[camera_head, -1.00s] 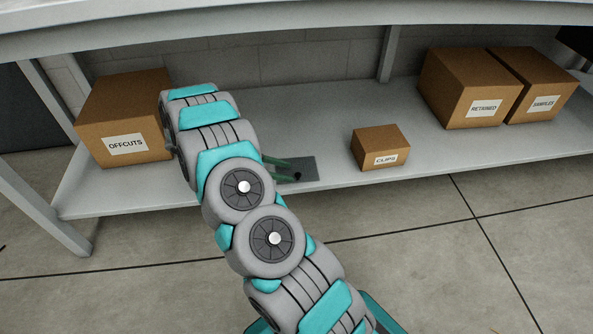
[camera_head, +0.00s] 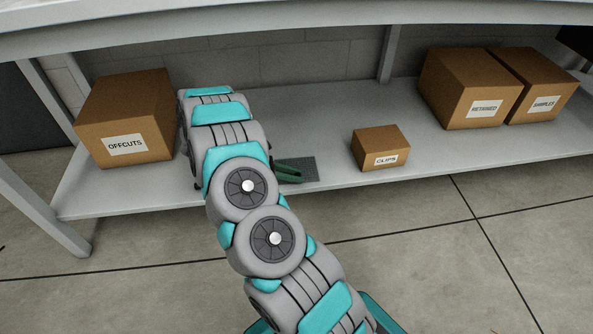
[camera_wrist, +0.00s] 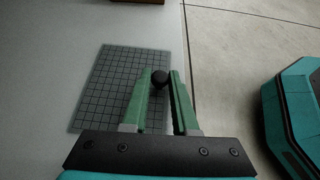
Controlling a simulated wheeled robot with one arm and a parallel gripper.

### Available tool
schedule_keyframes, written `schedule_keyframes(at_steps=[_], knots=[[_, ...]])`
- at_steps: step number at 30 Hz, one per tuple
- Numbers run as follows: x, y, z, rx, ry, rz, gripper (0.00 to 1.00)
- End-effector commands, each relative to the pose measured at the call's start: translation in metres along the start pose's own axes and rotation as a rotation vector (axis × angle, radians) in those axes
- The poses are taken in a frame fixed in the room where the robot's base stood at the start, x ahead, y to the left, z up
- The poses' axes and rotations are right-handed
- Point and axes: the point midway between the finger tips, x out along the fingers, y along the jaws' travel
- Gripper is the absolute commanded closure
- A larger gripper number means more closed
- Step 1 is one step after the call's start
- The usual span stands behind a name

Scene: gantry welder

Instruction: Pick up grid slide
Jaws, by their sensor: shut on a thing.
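The grid slide (camera_head: 308,166) is a flat grey plate with a dark grid, lying on the lower shelf near its front edge. In the wrist view the grid slide (camera_wrist: 110,88) shows its lined surface left of and beneath my fingers, with a round black knob (camera_wrist: 160,79) near its right edge. My gripper (camera_wrist: 160,74) has green fingers, shut on the knob from both sides. In the head view my gripper (camera_head: 299,174) reaches over the plate from the left, and the knob is hidden. The plate appears flat on the shelf.
On the shelf (camera_head: 340,178) stand an OFFCUTS box (camera_head: 125,115) at left, a small CLIPS box (camera_head: 380,146) right of the slide, and RETAINED (camera_head: 470,88) and SAMPLES (camera_head: 530,85) boxes at far right. The upper tabletop (camera_head: 300,27) overhangs the shelf.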

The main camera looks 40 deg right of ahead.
Motion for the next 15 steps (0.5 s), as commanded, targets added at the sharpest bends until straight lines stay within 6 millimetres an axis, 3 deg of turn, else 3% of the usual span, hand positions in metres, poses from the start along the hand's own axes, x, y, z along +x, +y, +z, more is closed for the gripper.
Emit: schedule_keyframes(at_steps=[3, 15], knots=[[0.0000, -0.0001, 0.0000, 0.000, 0.000, 0.000, 1.00], [0.0000, -0.0001, 0.0000, 0.000, 0.000, 0.000, 1.00]])
